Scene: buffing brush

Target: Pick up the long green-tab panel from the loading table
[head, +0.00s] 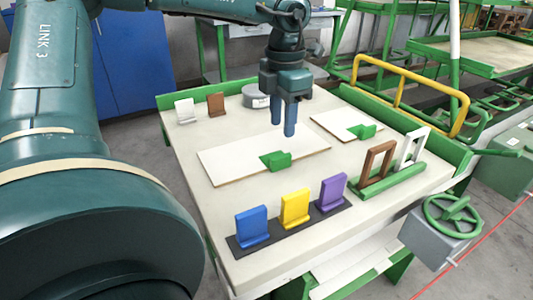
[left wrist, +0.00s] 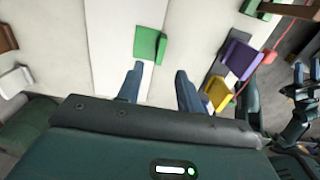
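The long green-tab panel (head: 230,160) is a white board lying flat on the loading table (head: 200,230), its upright green tab (head: 276,161) at the near edge. My left gripper (head: 283,130) points down above the panel's far right part, beyond the tab. In the left wrist view its fingers (left wrist: 158,85) are apart with nothing between them, and a green tab (left wrist: 150,42) shows just ahead of them. A shorter white panel (head: 335,121) with its own green tab (head: 362,132) lies to the right. A dark jointed part at the wrist view's right edge may be my right arm.
Blue (head: 251,226), yellow (head: 295,208) and purple (head: 331,192) pieces stand in a dark strip at the front. Brown (head: 376,163) and white (head: 413,147) frames stand in a green holder at right. A grey round object (head: 256,97) sits behind. Green rails edge the table.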

